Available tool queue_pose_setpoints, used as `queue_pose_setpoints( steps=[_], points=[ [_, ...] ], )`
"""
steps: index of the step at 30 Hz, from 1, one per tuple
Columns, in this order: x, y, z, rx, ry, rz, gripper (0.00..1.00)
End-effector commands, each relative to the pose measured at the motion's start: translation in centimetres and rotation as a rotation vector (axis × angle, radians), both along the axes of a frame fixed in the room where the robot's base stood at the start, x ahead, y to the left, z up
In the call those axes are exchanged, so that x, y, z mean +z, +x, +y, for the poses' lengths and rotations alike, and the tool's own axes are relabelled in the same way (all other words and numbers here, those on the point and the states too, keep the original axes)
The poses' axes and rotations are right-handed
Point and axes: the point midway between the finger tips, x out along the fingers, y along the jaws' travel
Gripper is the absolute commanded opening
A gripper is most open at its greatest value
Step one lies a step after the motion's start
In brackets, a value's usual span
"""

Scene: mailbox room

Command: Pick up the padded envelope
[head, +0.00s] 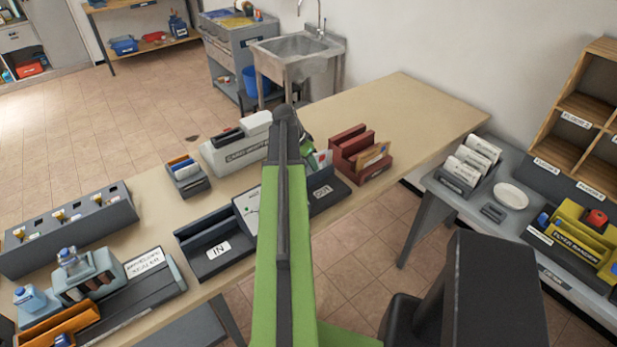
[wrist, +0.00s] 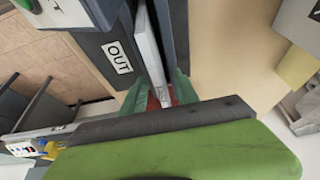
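A pale, flat item (wrist: 149,45) stands on edge in the dark tray labelled OUT (wrist: 92,50); it may be the padded envelope, but I cannot confirm this. In the head view my arm hides most of this tray (head: 338,194), and a white and red piece (head: 321,160) shows beside the arm. My gripper (wrist: 158,92) is at the item's end in the wrist view, with green finger parts on both sides of it. I cannot tell whether they touch it. A tan envelope (head: 371,155) leans in the red rack (head: 349,141).
The IN tray (head: 205,258) is left of my arm. A scale (head: 234,155) and a small holder (head: 187,179) stand behind. The table's far right end (head: 420,105) is clear. A grey side bench (head: 470,200) stands to the right, across a gap.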

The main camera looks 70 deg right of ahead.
Motion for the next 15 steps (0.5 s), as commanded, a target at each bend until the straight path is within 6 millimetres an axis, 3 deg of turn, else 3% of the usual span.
queue_pose_setpoints(
  steps=[15],
  points=[
    [-0.19, 0.1, 0.06, 0.001, 0.0, 0.0, 0.36]
  ],
)
